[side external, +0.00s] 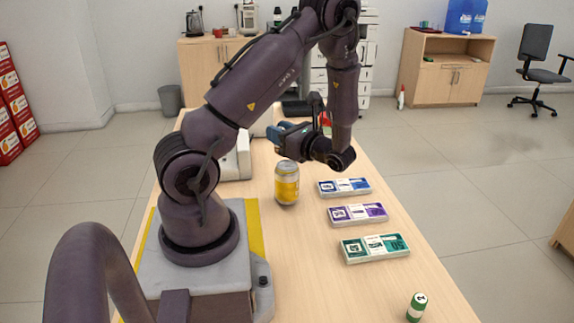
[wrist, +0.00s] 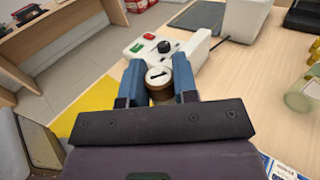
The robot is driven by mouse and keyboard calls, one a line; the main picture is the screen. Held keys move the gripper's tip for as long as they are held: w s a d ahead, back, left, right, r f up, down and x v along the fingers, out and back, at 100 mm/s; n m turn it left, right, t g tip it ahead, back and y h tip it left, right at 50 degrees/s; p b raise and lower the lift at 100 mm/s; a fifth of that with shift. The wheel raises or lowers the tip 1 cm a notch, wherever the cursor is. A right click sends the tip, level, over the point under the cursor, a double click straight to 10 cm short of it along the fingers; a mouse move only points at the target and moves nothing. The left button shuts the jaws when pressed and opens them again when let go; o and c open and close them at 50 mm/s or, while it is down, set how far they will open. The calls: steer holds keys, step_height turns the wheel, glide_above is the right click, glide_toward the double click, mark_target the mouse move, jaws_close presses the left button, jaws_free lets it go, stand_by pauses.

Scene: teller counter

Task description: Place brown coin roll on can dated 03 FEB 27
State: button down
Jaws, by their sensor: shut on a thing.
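My gripper (wrist: 159,82) is shut on a brown coin roll (wrist: 161,96), held upright between the blue fingers. Its pale round end with a dark mark faces the wrist camera. In the side view my gripper (side external: 277,131) is above the counter, higher than and behind a yellow can with a silver upper part (side external: 287,188). The can stands upright; no date is legible on it. The held roll cannot be made out in the side view. In the wrist view a pale greenish rounded thing (wrist: 299,102) stands at the right, partly cut off; I cannot tell if it is a can.
Blue (side external: 345,187), purple (side external: 357,214) and green (side external: 375,248) banknote packs lie right of the can. A green coin roll (side external: 416,307) stands near the front edge. A white device with red and green buttons (wrist: 147,47) is beyond the fingers. Bare counter lies between.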

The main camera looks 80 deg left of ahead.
step_height(320, 180, up, 2)
steer(key=w+a+m+t+y, duration=0.1)
steer(key=w+a+t, duration=0.1)
glide_above(287, 164)
steer(key=shift+m+y, duration=0.3)
steer(key=shift+m, duration=0.1)
step_height(287, 164, down, 7)
steer(key=shift+f, duration=0.1)
steer(key=c, duration=0.9)
jaws_free()
steer(key=shift+f, duration=0.1)
